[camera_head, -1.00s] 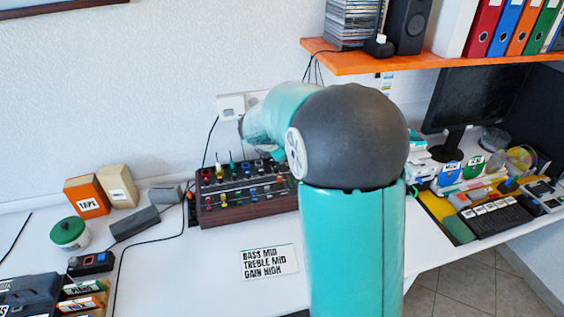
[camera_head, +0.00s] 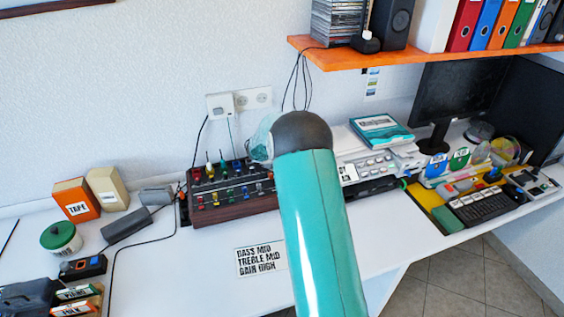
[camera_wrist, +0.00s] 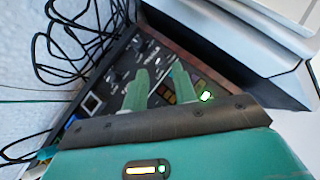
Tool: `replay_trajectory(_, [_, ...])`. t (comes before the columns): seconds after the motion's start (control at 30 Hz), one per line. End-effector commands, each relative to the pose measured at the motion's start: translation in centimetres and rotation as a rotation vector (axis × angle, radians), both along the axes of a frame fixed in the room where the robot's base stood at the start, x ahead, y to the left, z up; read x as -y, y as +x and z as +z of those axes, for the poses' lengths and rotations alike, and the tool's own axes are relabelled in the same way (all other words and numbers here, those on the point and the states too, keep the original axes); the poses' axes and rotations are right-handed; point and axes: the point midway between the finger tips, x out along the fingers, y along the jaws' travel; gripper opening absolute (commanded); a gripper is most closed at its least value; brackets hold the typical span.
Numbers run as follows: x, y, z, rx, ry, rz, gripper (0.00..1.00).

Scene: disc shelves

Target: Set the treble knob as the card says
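The card (camera_head: 260,261) lies on the white desk in the head view and reads BASS MID, TREBLE MID, GAIN HIGH. Behind it stands the mixer (camera_head: 228,212), a dark panel with coloured knobs and a wooden front. I cannot tell which knob is treble. In the head view my arm hides my gripper and the mixer's right end. In the wrist view my gripper (camera_wrist: 162,72) has its two pale green fingers apart, with nothing seen between them but the panel. They overlap the mixer panel (camera_wrist: 112,88), which appears tilted; its lettering is too blurred to read.
Black cables (camera_wrist: 75,45) hang beside the panel in the wrist view. In the head view a grey device (camera_head: 385,165) stands right of the mixer, under the orange shelf (camera_head: 420,57). An orange TAPE box (camera_head: 77,199) is at left. The desk around the card is clear.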

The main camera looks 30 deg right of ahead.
Motion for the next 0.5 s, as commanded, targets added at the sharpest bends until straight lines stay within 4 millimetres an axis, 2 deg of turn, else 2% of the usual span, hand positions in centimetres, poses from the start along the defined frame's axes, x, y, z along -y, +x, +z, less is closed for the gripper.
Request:
replay_trajectory(0.03, [0.7,0.4,-0.9,-0.002,0.001,-0.002,0.28])
replay_trajectory(0.2, [2.0,1.4,-2.7,-0.001,0.001,0.0,0.28])
replay_trajectory(0.5, [2.6,2.0,-3.4,0.001,0.0,0.001,0.28])
